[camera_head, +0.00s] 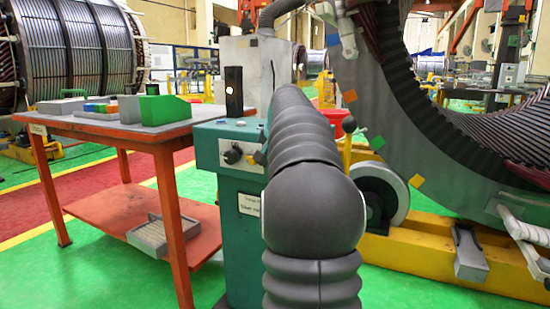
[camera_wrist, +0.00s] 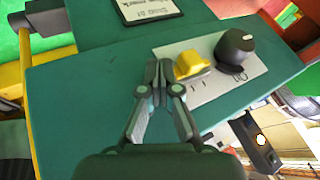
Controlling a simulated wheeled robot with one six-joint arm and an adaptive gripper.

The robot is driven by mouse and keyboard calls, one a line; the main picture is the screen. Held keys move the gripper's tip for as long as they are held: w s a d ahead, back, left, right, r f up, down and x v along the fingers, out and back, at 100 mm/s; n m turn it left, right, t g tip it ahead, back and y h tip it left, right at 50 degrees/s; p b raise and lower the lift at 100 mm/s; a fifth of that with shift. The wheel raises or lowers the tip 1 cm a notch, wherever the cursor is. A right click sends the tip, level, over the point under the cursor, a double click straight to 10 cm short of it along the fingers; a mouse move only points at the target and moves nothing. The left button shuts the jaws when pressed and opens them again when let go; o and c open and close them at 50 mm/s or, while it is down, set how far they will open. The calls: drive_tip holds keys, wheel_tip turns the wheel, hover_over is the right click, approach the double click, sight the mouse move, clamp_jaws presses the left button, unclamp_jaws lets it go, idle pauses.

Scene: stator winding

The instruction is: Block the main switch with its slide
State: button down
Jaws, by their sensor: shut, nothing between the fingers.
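In the wrist view a black round knob (camera_wrist: 235,48), which looks like the main switch, sits on a white plate (camera_wrist: 215,87) on the green cabinet (camera_wrist: 90,100). A yellow piece (camera_wrist: 192,65), apparently the slide, is on the same plate beside the knob, with a small gap between them. My gripper (camera_wrist: 158,72) is shut and empty, its tips just left of the yellow piece. I cannot tell whether they touch it. The head view also shows the knob (camera_head: 232,155) on the cabinet front.
A black upright box (camera_head: 234,91) stands on top of the cabinet. An orange table (camera_head: 90,127) with boxes is to the left. A large stator ring (camera_head: 405,120) on a yellow base (camera_head: 400,260) is to the right. Green floor lies between.

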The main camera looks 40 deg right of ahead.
drive_tip(key=shift+w+a, duration=0.3)
drive_tip(key=shift+w, duration=0.45)
drive_tip(key=shift+w+a+p, duration=0.2)
drive_tip(key=shift+w+p, duration=0.25)
drive_tip(key=shift+w, duration=0.05)
drive_tip(key=shift+w+a+p, duration=0.15)
drive_tip(key=shift+w+p, duration=0.3)
drive_tip(key=s+r+p, duration=0.1)
drive_tip(key=s+r, duration=0.7)
drive_tip(key=s, duration=0.1)
drive_tip(key=shift+s, duration=0.25)
